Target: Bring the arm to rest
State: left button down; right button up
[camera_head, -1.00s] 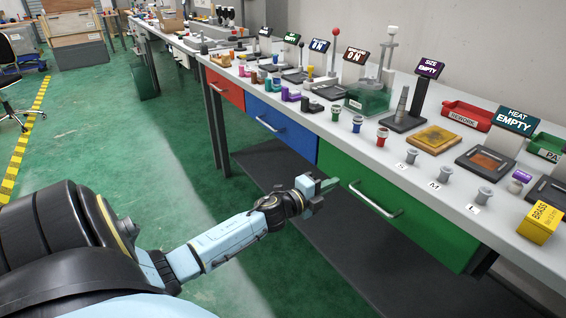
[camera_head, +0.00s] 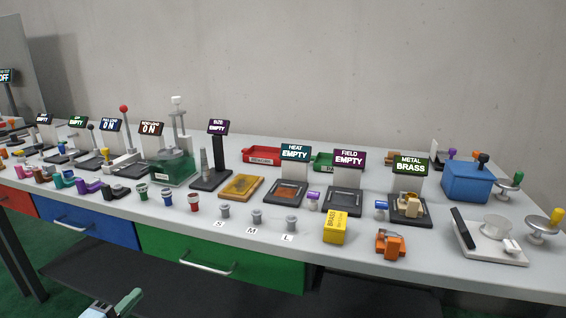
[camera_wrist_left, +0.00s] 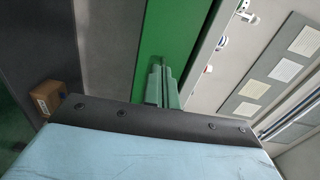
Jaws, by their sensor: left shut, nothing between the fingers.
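My left gripper (camera_head: 128,301) shows at the bottom edge of the head view, low in front of the bench and below its drawers. In the left wrist view its two green fingers (camera_wrist_left: 163,84) are together with nothing between them. The green drawer front (camera_wrist_left: 160,35) lies beyond the fingertips; the gripper does not hold its handle. Most of my left arm is outside the head view. My right gripper shows in neither view.
The green drawer (camera_head: 225,253) is closed. Below is a dark lower shelf (camera_head: 345,295).

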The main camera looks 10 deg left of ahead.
pick_arm(q)
jog(key=s+d+f+n+g+y, duration=0.25)
jog(key=s+f+n+g, duration=0.45)
jog(key=f, duration=0.7)
jog(key=s+d+f+n+g+y, duration=0.2)
jog(key=s+d+f+n+g, duration=0.15)
jog(key=s+f+n, duration=0.6)
jog(key=s+d+f+g+h, duration=0.2)
jog(key=s+d+f+g, duration=0.45)
jog(key=s+f, duration=0.4)
jog(key=s+d+r+p, duration=0.4)
jog(key=s+r+p, duration=0.6)
jog(key=p, duration=1.2)
jog(key=s, duration=0.4)
jog(key=shift+s+r+h, duration=0.2)
jog(key=shift+r+h, duration=0.15)
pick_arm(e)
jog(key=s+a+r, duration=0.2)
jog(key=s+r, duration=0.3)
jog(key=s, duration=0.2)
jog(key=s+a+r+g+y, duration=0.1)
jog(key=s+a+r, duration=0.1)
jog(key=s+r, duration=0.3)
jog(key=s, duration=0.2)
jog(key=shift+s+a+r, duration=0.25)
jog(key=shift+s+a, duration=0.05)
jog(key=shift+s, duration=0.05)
